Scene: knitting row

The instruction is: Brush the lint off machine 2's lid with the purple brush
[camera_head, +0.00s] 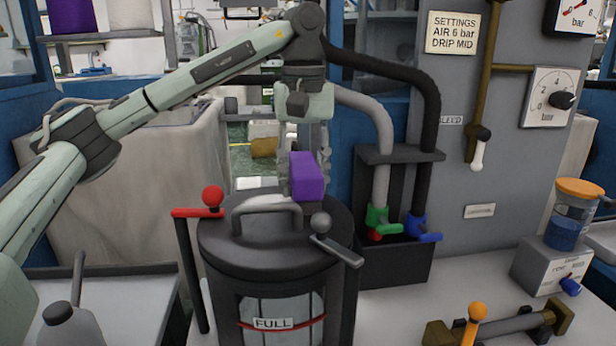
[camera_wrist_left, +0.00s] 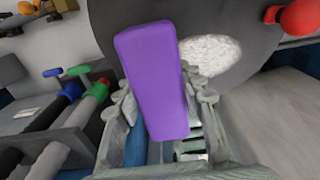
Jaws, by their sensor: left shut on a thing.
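The purple brush (camera_head: 307,177) is held in my left gripper (camera_head: 305,160), whose fingers are shut around it. In the left wrist view the brush (camera_wrist_left: 152,80) sits between the fingers, and its bristles are not visible. The gripper is over the rear of a round dark lid (camera_head: 245,242) on a drum-like machine; I see no machine number. A white fluffy lint patch (camera_head: 258,200) lies on the lid, left of the brush in the head view. It also shows beside the brush in the wrist view (camera_wrist_left: 212,56). Whether the brush touches the lid is unclear. My right gripper is not in view.
The lid has a curved handle (camera_head: 262,207) in front of the lint and a ball-ended lever (camera_head: 335,250) at right. A red-knobbed post (camera_head: 212,198) stands at left. Hoses with green (camera_head: 380,217) and blue (camera_head: 417,224) ends stand in a dark holder at right.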

